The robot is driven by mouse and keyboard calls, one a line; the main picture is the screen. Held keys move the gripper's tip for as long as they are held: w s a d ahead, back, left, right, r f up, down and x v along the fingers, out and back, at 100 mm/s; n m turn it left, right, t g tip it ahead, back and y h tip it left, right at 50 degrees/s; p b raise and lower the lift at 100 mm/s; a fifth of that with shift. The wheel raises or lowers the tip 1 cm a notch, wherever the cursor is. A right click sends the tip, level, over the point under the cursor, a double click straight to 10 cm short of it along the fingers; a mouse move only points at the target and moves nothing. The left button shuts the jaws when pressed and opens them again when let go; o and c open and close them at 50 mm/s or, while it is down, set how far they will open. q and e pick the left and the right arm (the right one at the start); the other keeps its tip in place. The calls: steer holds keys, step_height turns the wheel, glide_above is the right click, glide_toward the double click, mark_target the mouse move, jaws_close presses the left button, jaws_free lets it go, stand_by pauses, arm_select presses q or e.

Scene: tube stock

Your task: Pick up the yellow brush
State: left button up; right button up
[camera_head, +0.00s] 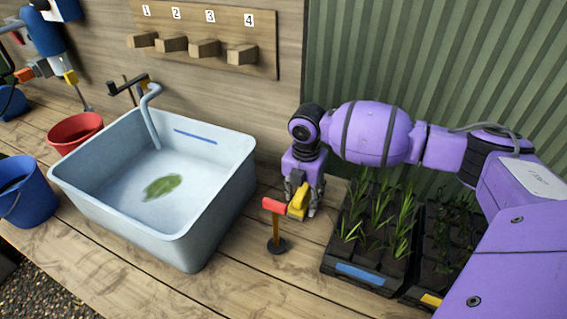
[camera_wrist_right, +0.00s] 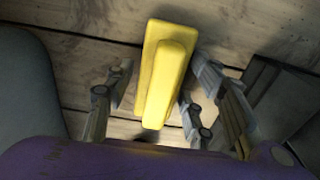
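The yellow brush (camera_head: 297,203) is under my right gripper, just right of the sink, in the head view. In the right wrist view the yellow brush (camera_wrist_right: 163,75) is a long yellow block with a raised ridge, lying between the fingers. My right gripper (camera_head: 304,205) points down and is open around it. In the wrist view there is a gap between the brush and the left finger; the right finger is close to the brush, and contact cannot be told. The brush's underside is hidden.
A red-topped post (camera_head: 276,229) on a dark base stands close left of the gripper. The grey sink (camera_head: 222,200) is farther left. A black plant tray (camera_head: 335,262) stands to the right. A red bowl (camera_head: 75,131) and blue bucket (camera_head: 30,195) stand at the left.

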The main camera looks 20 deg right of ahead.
steer(key=shift+d, duration=0.1)
steer(key=c, duration=0.8)
steer(key=shift+c, duration=0.4)
